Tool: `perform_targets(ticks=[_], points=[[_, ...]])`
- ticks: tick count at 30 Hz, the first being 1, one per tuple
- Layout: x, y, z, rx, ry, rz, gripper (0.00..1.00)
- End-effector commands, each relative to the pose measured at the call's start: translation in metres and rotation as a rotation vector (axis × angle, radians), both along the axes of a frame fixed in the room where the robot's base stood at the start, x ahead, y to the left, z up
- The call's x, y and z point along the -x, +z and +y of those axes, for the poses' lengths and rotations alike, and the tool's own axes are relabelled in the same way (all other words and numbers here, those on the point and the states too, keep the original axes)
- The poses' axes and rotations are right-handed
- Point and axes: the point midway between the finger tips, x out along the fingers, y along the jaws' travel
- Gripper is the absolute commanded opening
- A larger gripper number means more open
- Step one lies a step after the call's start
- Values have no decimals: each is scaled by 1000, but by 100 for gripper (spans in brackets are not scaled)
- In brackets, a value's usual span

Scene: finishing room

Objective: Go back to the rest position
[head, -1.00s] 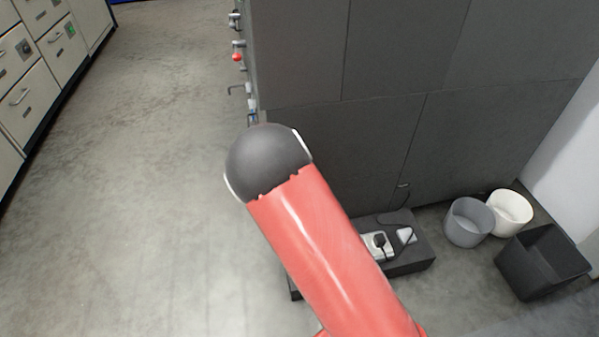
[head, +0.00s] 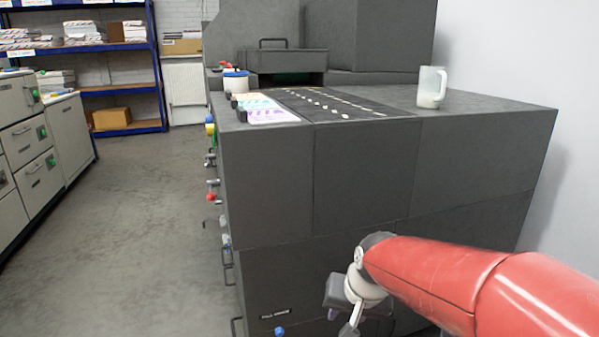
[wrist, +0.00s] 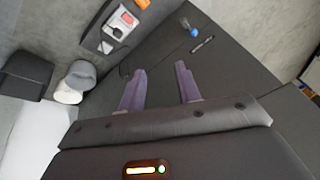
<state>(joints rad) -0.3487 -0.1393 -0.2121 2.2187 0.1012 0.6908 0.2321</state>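My gripper (wrist: 161,72) shows in the wrist view with its two purple-grey fingers apart and nothing between them. In the head view my gripper (head: 345,318) hangs at the end of my red arm, low in front of the dark grey machine (head: 365,175). Its fingers are partly cut off by the lower picture edge there.
A jug (head: 431,88) and a blue-rimmed tub (head: 236,81) stand on the machine. Knobs and handles stick out from its left side. Cabinets (head: 70,135) and a blue shelf (head: 157,70) stand left and back. The floor between is clear. Bins (wrist: 75,80) show in the wrist view.

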Motion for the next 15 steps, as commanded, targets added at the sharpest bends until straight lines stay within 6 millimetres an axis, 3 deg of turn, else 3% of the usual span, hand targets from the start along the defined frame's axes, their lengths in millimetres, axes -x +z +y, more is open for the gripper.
perform_targets(ticks=[3, 9, 15], points=[[45, 27, -24, 22, 35, -50, 33], [114, 45, -51, 113, 89, -116, 33], [153, 46, -63, 191, 111, -144, 33]])
